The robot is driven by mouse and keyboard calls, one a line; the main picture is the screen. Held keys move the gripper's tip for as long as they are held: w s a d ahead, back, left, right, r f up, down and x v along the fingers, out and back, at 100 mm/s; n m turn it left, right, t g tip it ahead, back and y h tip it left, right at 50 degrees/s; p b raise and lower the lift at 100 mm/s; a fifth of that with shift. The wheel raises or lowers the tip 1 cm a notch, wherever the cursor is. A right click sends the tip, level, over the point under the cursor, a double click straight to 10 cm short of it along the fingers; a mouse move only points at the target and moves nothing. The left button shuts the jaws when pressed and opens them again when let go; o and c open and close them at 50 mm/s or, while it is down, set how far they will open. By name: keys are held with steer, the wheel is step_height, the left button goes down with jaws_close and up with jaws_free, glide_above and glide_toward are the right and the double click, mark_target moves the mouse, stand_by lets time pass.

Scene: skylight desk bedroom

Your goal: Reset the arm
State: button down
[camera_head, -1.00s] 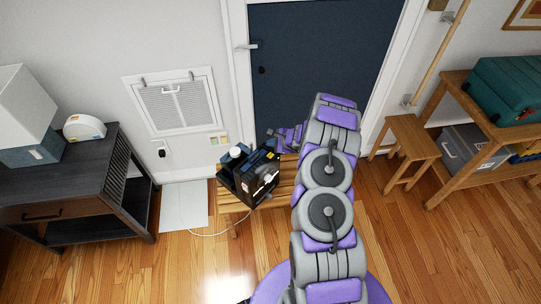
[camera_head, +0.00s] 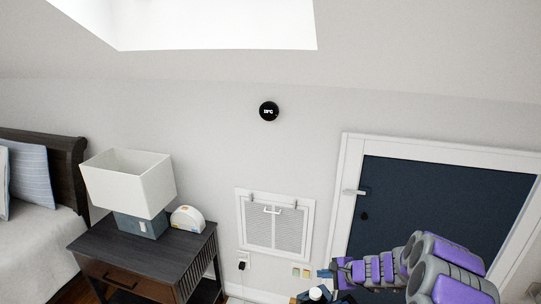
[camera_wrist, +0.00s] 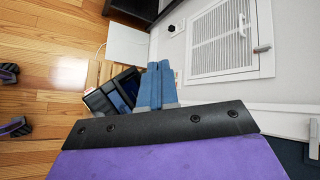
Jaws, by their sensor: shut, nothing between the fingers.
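My gripper (camera_wrist: 157,84) shows in the wrist view as two blue fingers pressed side by side, shut and empty. My purple and grey arm comes in from the lower right. A black box-shaped item with compartments (camera_wrist: 106,98) lies behind and left of the fingers in the wrist view. Whether the fingers touch it, I cannot tell.
A dark nightstand (camera_head: 150,255) with a white-shaded lamp (camera_head: 128,180) stands at left, beside a bed (camera_head: 45,225). A wall vent (camera_head: 274,226) is left of the door. Open wooden floor (camera_wrist: 50,75) shows in the wrist view.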

steer(key=s+a+r+n+g, duration=0.3)
steer(key=s+a+r+n, duration=0.2)
steer(key=s+a+r, duration=0.4)
steer(key=s+a+r+n+g, duration=0.3)
steer(key=s+a+r+n, duration=0.3)
steer(key=s, duration=0.5)
steer(key=s+d+r+n+h, duration=0.1)
steer(key=s+d+h, duration=0.1)
steer(key=s, duration=0.7)
steer(key=s+d+r+n+g+h, duration=0.1)
steer(key=s+d+r+n+h, duration=0.1)
steer(key=s+d, duration=0.3)
steer(key=s+d+r+n+g+h, duration=0.1)
steer(key=s+d+r+h, duration=0.1)
steer(key=s, duration=1.1)
steer(key=shift+s+d+n+h, duration=0.3)
steer(key=shift+s+d+h, duration=0.1)
steer(key=shift+d+h, duration=0.35)
